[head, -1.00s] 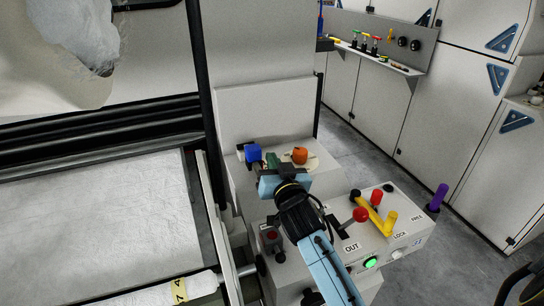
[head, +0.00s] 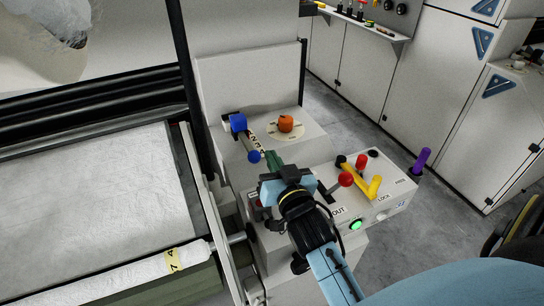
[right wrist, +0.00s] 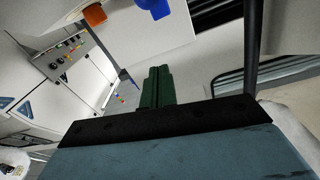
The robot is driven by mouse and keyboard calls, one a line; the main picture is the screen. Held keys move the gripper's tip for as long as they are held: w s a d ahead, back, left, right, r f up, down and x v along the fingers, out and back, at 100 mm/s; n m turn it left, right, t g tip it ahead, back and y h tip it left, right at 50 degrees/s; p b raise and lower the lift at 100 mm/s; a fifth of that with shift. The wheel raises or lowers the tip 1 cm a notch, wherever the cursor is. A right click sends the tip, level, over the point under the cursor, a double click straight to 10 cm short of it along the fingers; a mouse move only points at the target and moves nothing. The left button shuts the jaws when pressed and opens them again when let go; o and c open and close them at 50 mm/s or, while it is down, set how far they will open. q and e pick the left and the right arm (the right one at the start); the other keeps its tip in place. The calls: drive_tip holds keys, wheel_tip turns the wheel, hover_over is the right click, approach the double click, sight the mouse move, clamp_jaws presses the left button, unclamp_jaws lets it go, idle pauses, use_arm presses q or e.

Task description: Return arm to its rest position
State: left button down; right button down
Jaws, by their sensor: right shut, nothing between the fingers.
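My right gripper (head: 273,158) reaches in over the grey control box. Its green fingers are together and empty; they also show closed in the right wrist view (right wrist: 157,88). In the head view the fingertips appear just right of a small blue ball (head: 254,157), at the near end of a numbered strip (head: 255,142). I cannot tell whether they touch. A larger blue knob (head: 238,122) is at the strip's far end. An orange knob (head: 286,124) sits on a round dial to the right. My left gripper is not in view.
The nearer panel has a red ball lever (head: 346,179), a yellow handle (head: 374,188) and a lit green button (head: 356,225). A purple handle (head: 421,161) stands to its right. A white web (head: 95,200) fills the left. Grey floor (head: 340,122) lies open behind.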

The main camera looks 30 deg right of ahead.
idle(0.3)
